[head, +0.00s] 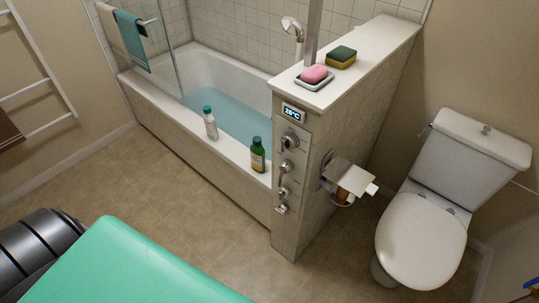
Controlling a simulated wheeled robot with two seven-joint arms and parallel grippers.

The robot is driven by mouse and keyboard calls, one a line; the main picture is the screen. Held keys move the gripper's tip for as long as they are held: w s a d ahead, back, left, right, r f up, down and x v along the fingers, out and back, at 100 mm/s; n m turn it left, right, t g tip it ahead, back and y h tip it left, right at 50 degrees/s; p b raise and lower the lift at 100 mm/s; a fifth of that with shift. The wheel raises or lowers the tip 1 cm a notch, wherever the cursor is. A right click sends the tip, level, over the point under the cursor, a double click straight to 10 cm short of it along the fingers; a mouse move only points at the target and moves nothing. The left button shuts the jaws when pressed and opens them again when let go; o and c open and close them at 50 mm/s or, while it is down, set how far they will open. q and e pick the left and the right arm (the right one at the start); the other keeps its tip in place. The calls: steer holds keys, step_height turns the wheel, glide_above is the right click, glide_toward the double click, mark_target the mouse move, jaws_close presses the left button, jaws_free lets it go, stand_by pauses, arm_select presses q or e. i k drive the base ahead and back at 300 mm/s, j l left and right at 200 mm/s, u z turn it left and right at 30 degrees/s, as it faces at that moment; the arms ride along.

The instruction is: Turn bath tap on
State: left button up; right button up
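The bath tap controls sit on a grey panel (294,155) on the narrow end of a tiled half-height wall. A small lit display (293,113) at the top reads about 26°C. Below it is a round chrome knob (290,141), then several smaller chrome handles (285,167) in a column. I cannot tell which handle is the bath's or how it is set. The white bath (178,111) stands left of the wall and holds bluish water (234,117). A hand shower (293,29) rises behind the wall. Neither gripper is visible.
Two bottles, white (210,125) and green (258,158), stand on the bath rim. A pink soap (313,74) and a sponge (341,54) rest on the wall top. A paper holder (348,178) juts out right, near the toilet (420,240). Tiled floor (180,200) before the bath is clear.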

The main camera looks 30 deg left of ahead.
mark_target(285, 167)
steer(key=u, duration=0.75)
